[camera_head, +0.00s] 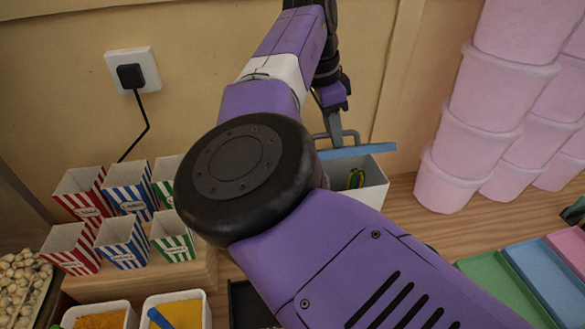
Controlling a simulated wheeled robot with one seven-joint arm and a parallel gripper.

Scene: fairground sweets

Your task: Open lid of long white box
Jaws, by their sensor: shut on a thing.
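The white box (375,197) stands on the wooden counter against the back wall, partly hidden behind my arm. Its blue lid (362,150) is tilted up above the opening, seen nearly edge-on. My gripper (335,134) is above the lid, shut on the grey lid handle (323,136). The left part of the box and lid is hidden by my arm.
Stacked pink tubs (490,95) stand close to the right of the box. Striped popcorn cartons (122,240) stand on a wooden step at left. Coloured trays (540,275) lie at front right. Bare counter (425,222) shows right of the box.

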